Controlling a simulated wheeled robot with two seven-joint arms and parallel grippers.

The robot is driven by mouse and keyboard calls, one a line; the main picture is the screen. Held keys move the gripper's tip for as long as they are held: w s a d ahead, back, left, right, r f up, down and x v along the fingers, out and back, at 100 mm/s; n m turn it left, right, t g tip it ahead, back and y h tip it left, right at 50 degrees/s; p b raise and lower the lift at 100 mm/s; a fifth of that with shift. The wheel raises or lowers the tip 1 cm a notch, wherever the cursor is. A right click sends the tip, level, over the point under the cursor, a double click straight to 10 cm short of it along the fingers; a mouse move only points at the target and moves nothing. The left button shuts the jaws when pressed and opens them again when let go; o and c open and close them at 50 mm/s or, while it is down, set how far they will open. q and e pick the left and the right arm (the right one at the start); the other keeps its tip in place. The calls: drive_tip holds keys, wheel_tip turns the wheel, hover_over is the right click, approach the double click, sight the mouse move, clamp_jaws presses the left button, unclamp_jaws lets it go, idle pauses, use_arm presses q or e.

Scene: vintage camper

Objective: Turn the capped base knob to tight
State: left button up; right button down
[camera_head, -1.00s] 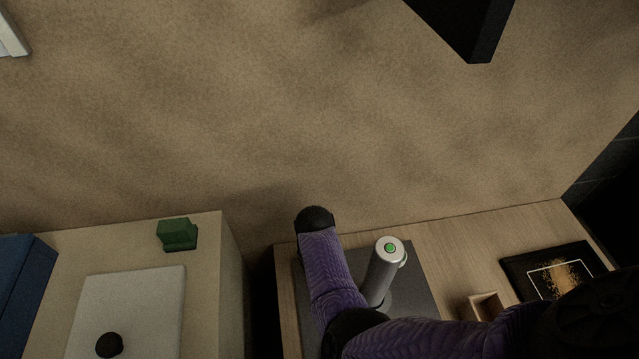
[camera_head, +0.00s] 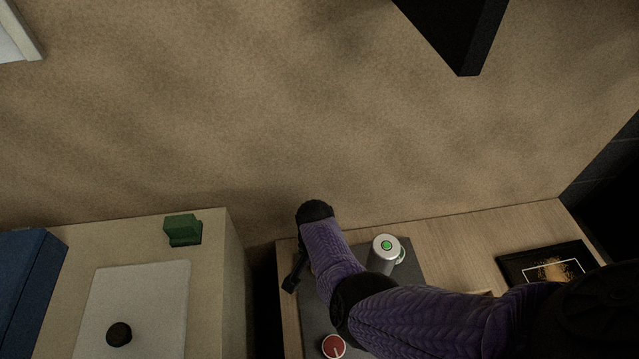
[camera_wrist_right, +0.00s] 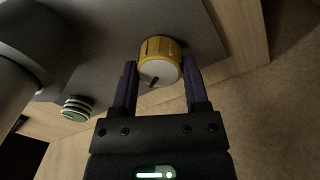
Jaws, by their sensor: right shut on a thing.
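A yellow ribbed knob (camera_wrist_right: 160,50) with a pale face and a dark pointer mark sits on a grey base plate (camera_wrist_right: 205,40) in the right wrist view. My right gripper (camera_wrist_right: 159,72) has one finger on each side of it and is shut on it. In the head view my purple right arm hides this knob; a dark part of the right gripper (camera_head: 296,272) shows left of the arm. A grey cylinder with a green spot on top (camera_head: 384,258) stands on the plate, partly behind my arm. My left gripper is in neither view.
A round red-topped piece (camera_head: 333,346) lies near the front of the plate. A green-and-white striped round piece (camera_wrist_right: 77,108) shows in the wrist view. A black framed picture (camera_head: 545,264) lies at right. A lower cabinet with a green block (camera_head: 183,229) stands left.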

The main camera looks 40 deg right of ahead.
drive_tip(key=m, duration=0.4)
drive_tip(key=shift+d+m, duration=0.1)
drive_tip(key=shift+m, duration=0.2)
drive_tip(key=m, duration=0.5)
drive_tip(key=shift+m+y, duration=0.3)
drive_tip(key=m, duration=0.4)
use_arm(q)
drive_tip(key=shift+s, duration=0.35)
use_arm(e)
drive_tip(key=m, duration=0.4)
drive_tip(key=shift+s, duration=0.1)
drive_tip(key=shift+m, duration=0.5)
drive_tip(key=shift+c, duration=0.4)
unclamp_jaws()
drive_tip(key=shift+r, duration=0.1)
